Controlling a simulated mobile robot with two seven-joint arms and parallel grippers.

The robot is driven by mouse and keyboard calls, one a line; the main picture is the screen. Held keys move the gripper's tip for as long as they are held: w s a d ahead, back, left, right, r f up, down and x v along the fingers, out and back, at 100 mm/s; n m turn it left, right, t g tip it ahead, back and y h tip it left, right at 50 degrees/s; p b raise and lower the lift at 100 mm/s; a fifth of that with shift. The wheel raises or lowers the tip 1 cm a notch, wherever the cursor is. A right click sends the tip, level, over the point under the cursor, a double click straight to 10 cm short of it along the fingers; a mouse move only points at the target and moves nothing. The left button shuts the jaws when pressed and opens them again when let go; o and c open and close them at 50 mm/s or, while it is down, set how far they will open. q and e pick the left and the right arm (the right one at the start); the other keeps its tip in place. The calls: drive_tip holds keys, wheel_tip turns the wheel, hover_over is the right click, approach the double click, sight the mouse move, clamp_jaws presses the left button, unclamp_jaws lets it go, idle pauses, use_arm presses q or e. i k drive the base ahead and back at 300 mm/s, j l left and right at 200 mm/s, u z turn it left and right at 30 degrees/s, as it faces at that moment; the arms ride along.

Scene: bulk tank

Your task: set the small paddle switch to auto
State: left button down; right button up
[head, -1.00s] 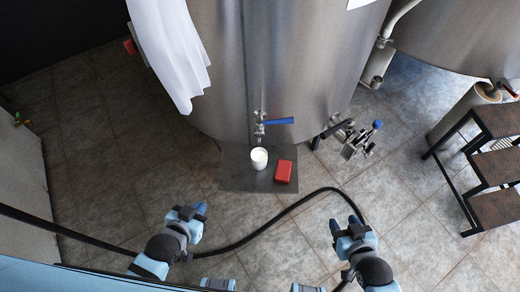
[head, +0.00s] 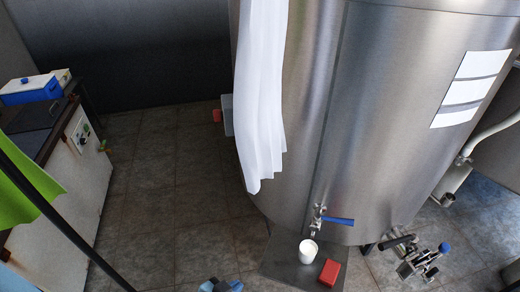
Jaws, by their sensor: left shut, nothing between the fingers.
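A pale control plate (head: 80,133) with small dark and green parts sits on the side of the white cabinet at the left. The small paddle switch may be on it, but it is too small to make out, and its setting cannot be read. A green and yellow piece (head: 104,146) sticks out near the cabinet's edge. My left gripper (head: 222,284) shows only in part at the bottom edge, shut and empty, well away from the cabinet. My right gripper is out of view.
The steel tank (head: 400,110) fills the right, with a white cloth (head: 260,100) hanging on it. A blue-handled tap (head: 335,220) is above a white cup (head: 308,250) and a red block (head: 329,272). Tiled floor (head: 160,190) is clear between cabinet and tank.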

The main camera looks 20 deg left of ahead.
sight(218, 115)
drive_tip(key=k+j+u, duration=0.1)
drive_tip(key=j+u, duration=0.15)
drive_tip(key=k+j+u, duration=0.1)
drive_tip(key=j+u, duration=0.15)
drive_tip(key=k+j+u, duration=0.1)
drive_tip(key=j+u, duration=0.15)
drive_tip(key=j, duration=0.15)
